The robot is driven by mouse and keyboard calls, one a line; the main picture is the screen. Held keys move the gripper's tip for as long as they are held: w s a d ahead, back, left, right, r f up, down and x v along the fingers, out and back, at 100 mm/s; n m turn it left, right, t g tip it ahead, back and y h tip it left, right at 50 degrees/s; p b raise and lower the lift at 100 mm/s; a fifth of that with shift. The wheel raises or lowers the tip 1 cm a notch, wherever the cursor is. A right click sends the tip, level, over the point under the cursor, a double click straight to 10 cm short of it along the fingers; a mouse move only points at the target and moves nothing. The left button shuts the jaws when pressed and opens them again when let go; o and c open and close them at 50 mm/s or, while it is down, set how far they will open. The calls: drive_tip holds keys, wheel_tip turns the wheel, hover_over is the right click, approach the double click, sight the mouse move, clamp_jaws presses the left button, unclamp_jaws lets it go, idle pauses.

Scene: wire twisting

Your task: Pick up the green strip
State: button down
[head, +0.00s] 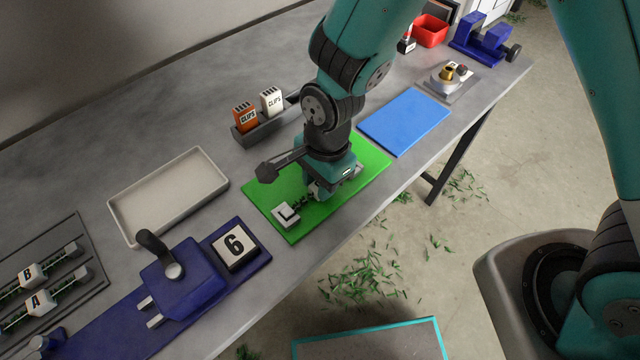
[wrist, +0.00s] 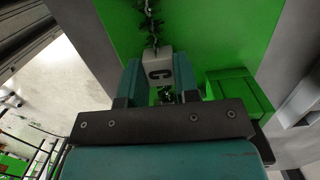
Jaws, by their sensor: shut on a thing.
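The green strip is a dark green twisted wire (head: 300,203) with a pale end block (head: 286,215), lying along the green mat (head: 262,190). My gripper (head: 322,192) is over the mat, pointing down, and hides the strip's middle in the head view. In the wrist view, my gripper (wrist: 160,88) has its teal fingers on both sides of a white block marked C (wrist: 158,66). The strip's wire (wrist: 151,22) runs up from that block. The gripper is shut on the strip. I cannot tell whether the strip is clear of the mat.
A blue mat (head: 405,120) lies to the right and a beige tray (head: 170,195) to the left. A clips holder (head: 265,127) stands behind. Strips A and B (head: 40,302) lie at far left.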

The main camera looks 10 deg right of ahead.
wheel_tip(320, 180, up, 23)
drive_tip(key=p, duration=0.3)
idle(0.6)
